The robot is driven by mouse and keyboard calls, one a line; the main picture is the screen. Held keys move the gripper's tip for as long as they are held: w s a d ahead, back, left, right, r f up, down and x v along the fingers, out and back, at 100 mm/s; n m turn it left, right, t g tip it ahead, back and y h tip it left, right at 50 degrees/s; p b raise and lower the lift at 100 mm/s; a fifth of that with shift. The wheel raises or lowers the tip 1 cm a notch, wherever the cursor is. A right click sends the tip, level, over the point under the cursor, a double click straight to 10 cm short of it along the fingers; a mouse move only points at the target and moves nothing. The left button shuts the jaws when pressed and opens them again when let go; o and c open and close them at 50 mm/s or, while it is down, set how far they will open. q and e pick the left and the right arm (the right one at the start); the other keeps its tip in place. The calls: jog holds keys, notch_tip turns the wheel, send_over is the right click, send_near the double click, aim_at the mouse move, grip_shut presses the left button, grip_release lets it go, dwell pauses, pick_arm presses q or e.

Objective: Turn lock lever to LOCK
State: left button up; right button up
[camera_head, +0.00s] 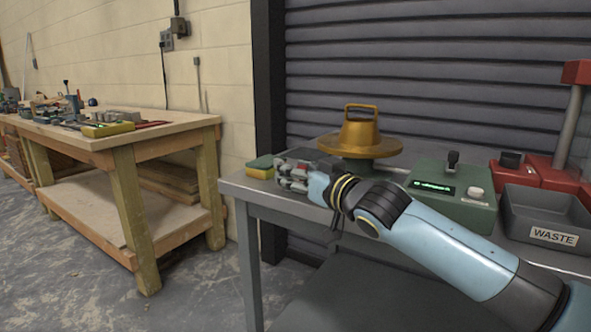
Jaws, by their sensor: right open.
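A green control box (452,201) with a small lit display stands on the grey metal table. A black lever (453,159) stands up at the back of its top; no LOCK marking is readable, and I cannot tell if this is the lock lever. My right gripper (280,172) is open at the table's left end, well left of the box. It is close to a yellow and green sponge (260,170). Whether they touch is unclear. The right arm crosses in front of the table. My left gripper is out of view.
A golden lidded piece with a handle (360,135) stands behind my right gripper. Right of the box are a grey WASTE bin (545,219) and a red device (530,172) with a grey post. A wooden workbench (100,140) stands at left, with open floor between.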

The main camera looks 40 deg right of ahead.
jog(key=shift+s, duration=0.1)
jog(key=shift+s, duration=0.25)
jog(key=s, duration=1.1)
jog(key=shift+s, duration=0.15)
